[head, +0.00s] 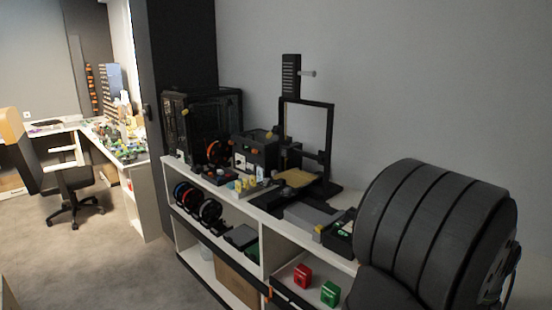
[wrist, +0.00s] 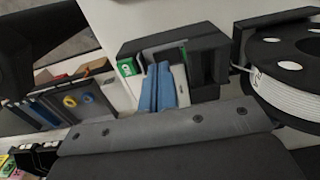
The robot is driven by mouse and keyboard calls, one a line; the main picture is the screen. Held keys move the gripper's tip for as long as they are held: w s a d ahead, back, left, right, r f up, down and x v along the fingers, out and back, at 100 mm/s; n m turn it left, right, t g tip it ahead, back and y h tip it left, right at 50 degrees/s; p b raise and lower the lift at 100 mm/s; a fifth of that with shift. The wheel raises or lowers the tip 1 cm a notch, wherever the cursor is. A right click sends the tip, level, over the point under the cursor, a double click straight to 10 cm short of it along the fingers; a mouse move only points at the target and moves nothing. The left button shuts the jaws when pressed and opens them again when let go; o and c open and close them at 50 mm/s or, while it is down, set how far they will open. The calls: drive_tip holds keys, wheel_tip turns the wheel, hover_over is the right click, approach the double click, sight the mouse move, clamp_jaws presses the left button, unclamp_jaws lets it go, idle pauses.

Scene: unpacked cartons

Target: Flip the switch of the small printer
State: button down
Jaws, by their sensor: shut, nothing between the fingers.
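A printer with an open black frame (head: 330,150) stands on the white shelf unit, with a tan bed (head: 298,178) low in the frame. A larger black boxed machine (head: 190,122) stands to its left, and a smaller black box (head: 262,153) sits between them. I cannot tell for sure which is the small printer, and I make out no switch. My arm hides the gripper in the head view.
The white shelf unit (head: 268,232) holds several spools (head: 210,210) below its top. A red box (head: 303,275) and a green box (head: 331,293) sit in a lower compartment. A black spool with white filament (wrist: 290,62) is right of my gripper. Open floor (head: 110,265) lies left.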

drive_tip(key=shift+f, duration=0.95)
idle(0.6)
drive_tip(key=shift+r, duration=3.55)
drive_tip(key=shift+f, duration=0.15)
